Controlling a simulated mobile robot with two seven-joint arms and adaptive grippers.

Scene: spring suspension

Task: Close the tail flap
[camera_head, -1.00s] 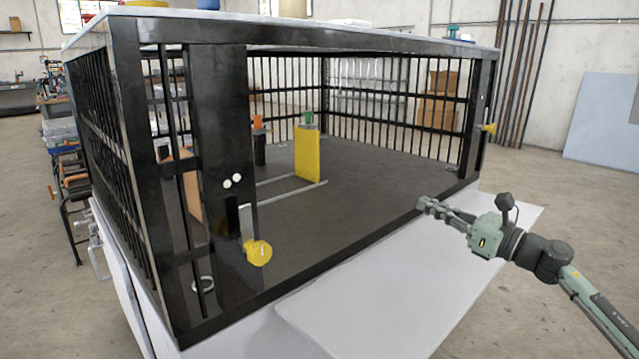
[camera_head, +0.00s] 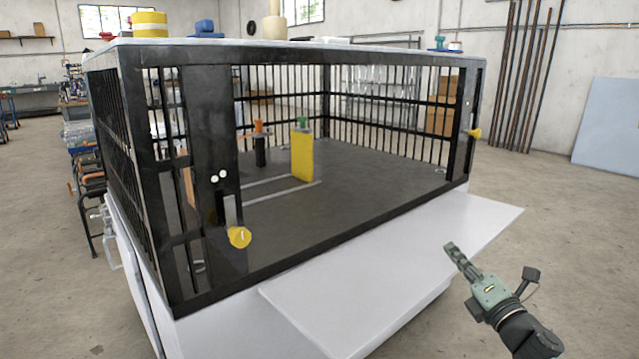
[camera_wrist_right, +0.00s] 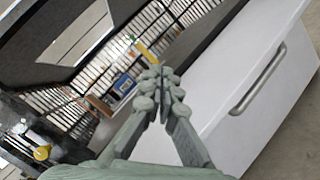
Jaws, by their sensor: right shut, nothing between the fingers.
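The tail flap (camera_head: 400,275) is a white panel at the front of the black barred cage. It is folded down and sticks outward from the cage's lower edge. My right gripper (camera_head: 451,250) is shut and empty, near the flap's outer edge at the right; I cannot tell whether it touches. In the right wrist view the gripper (camera_wrist_right: 160,82) has its fingers together, with a white panel (camera_wrist_right: 225,60) beside it carrying a metal bar handle (camera_wrist_right: 262,80). My left gripper is not in view.
The cage (camera_head: 212,180) has yellow knobs on its front posts, left (camera_head: 240,237) and right (camera_head: 475,133). Inside stand a yellow block (camera_head: 302,156) and other items. The roof carries several objects. Floor (camera_head: 570,225) to the right is clear.

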